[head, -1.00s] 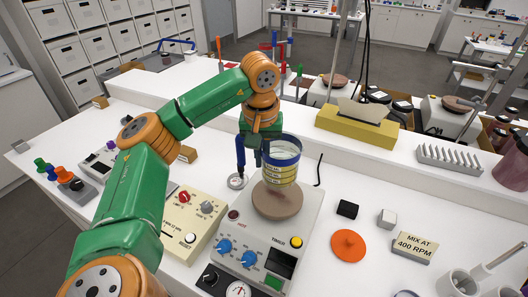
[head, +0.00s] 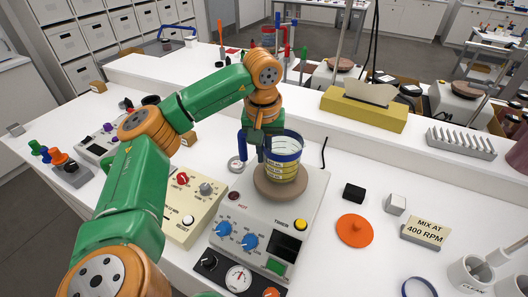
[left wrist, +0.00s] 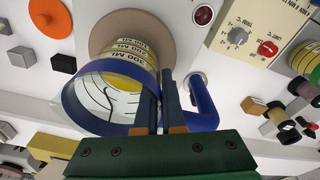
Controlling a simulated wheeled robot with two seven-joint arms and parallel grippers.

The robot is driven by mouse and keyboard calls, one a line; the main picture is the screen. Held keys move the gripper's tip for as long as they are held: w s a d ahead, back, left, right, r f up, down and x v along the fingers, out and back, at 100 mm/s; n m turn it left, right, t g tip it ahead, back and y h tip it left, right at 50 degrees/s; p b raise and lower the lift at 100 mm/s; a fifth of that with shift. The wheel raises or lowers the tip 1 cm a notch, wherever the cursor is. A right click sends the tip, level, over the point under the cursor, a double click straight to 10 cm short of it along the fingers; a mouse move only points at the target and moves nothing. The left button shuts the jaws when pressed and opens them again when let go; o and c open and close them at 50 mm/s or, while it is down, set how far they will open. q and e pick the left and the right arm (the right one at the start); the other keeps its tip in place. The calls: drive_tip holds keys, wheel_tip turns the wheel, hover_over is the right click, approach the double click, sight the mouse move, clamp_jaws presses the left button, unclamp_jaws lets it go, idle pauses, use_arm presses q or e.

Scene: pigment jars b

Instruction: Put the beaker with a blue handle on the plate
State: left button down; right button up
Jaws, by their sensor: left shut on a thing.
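The beaker (head: 284,161) is clear with a blue rim, yellow scale bands and a blue handle (head: 242,145). It stands upright over the brown round plate (head: 278,193) on top of the stirrer, its base touching or nearly touching the plate. In the left wrist view, the beaker (left wrist: 125,75), its handle (left wrist: 205,105) and the plate (left wrist: 145,25) also show. My left gripper (head: 262,150) is shut on the beaker at its handle side; its fingers (left wrist: 160,105) hide the exact grip. My right gripper is not in view.
The stirrer (head: 230,262) has blue and yellow knobs. A cream control box (head: 187,203) stands to its left. An orange disc (head: 354,230), a black block (head: 354,192) and a metal cube (head: 395,204) lie right of it. A yellow tissue box (head: 362,109) stands on the raised shelf behind.

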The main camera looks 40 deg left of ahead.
use_arm(q)
drive_tip(key=shift+f, duration=0.35)
drive_tip(key=c, duration=0.9)
unclamp_jaws()
drive_tip(key=shift+c, duration=0.2)
